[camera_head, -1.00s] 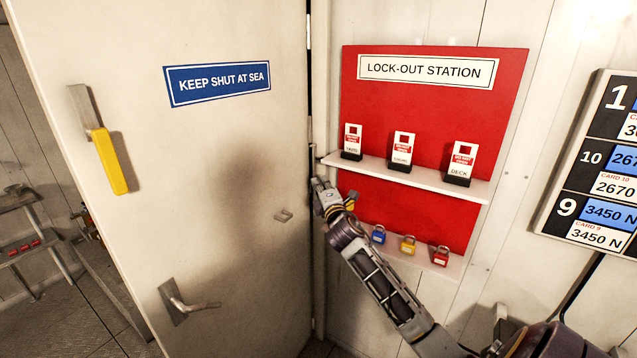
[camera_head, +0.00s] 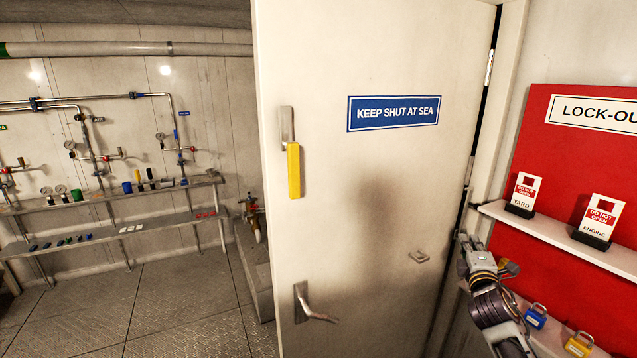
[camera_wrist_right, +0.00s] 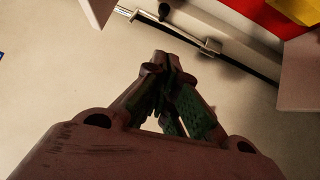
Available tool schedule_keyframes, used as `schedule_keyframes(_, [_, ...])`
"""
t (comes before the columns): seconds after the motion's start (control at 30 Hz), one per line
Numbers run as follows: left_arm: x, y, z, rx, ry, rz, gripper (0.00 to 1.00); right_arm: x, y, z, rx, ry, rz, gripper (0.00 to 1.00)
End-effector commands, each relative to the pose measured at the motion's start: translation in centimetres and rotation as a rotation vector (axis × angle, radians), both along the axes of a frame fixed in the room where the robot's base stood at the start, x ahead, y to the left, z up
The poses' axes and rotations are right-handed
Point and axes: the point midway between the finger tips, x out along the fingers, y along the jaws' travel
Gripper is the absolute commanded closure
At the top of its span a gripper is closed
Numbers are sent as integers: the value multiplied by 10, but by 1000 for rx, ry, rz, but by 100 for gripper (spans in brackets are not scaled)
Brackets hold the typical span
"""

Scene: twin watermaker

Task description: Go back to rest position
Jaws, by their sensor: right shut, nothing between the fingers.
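My right gripper (camera_head: 472,247) is at the right in the head view, beside the hinge edge of the open white door (camera_head: 375,170) and left of the lower part of the red lock-out board (camera_head: 575,160). In the right wrist view its fingers (camera_wrist_right: 165,72) come together, with nothing held between them. The pale door surface and a hinge rod fill the background of the wrist view. My left gripper is not in view.
White shelves on the lock-out board hold tags (camera_head: 524,192) and padlocks (camera_head: 536,316) close to my right arm. The door has a lever handle (camera_head: 310,305) and a yellow grip (camera_head: 293,170). Beyond it, the floor (camera_head: 190,305) is clear before a pipe-and-shelf wall.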

Motion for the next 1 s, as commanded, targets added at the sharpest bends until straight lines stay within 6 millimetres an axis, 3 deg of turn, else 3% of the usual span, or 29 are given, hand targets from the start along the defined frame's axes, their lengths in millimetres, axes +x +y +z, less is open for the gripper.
schedule_keyframes(0.27, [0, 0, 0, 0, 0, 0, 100, -42, 39, -86, 353, 147, -36, 100])
schedule_keyframes(0.6, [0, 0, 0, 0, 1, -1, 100, -133, 106, -191, 839, 385, -174, 100])
schedule_keyframes(0.8, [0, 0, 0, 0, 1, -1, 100, -200, 150, -236, 1095, 538, -301, 100])
schedule_keyframes(1.0, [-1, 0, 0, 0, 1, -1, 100, -257, 185, -259, 1272, 660, -424, 100])
